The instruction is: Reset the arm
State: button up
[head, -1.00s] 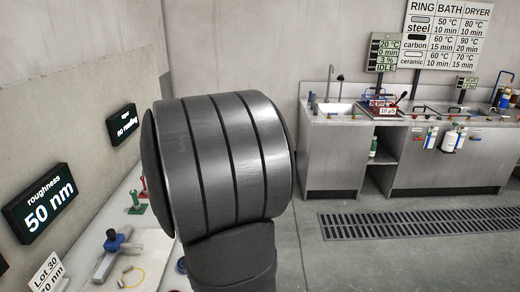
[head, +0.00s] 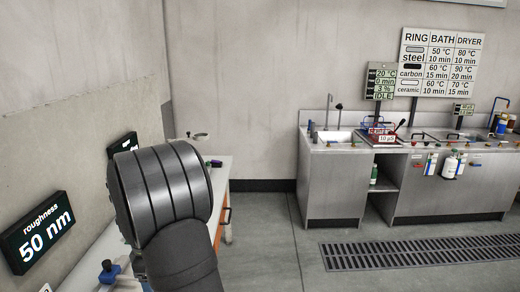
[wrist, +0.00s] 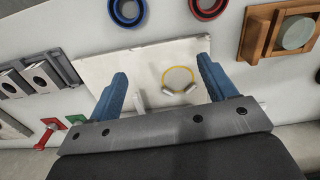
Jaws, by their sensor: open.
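My gripper (wrist: 160,88) shows in the wrist view with its two blue fingers wide apart and nothing between them. It hangs above a bench with a white board (wrist: 140,65) on it. A yellow ring-shaped cord with two pale ends (wrist: 178,76) lies on the board, seen between the fingers. A small pale upright piece (wrist: 140,100) shows near the left finger. In the head view my dark arm covers much of the bench, and the gripper is hidden there.
Around the board are a blue ring (wrist: 127,12), a red ring (wrist: 208,8), a wooden holder with a pale disc (wrist: 282,32), grey blocks (wrist: 35,75) and a red-and-green piece (wrist: 47,132). A steel sink counter (head: 340,180) stands beyond open floor (head: 270,235).

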jog(key=a+f, duration=0.2)
jog(key=a, duration=0.1)
jog(key=s+a+f, duration=0.1)
jog(key=a+f, duration=0.1)
jog(key=a, duration=0.1)
jog(key=s+a+f, duration=0.1)
jog(key=a+f, duration=0.1)
jog(key=a, duration=0.2)
jog(key=shift+s+f, duration=0.15)
jog(key=o, duration=0.5)
jog(key=w+d+r+m, duration=0.3)
jog(key=d+r+m, duration=0.3)
jog(key=d+m, duration=0.25)
jog(key=w+d+r+m, duration=0.4)
jog(key=d+r+m, duration=0.25)
jog(key=m, duration=0.35)
notch_tip(320, 180, down, 11)
jog(key=shift+s+d+r, duration=0.15)
jog(key=shift+d+r, duration=0.05)
jog(key=shift+d, duration=0.05)
notch_tip(320, 180, up, 10)
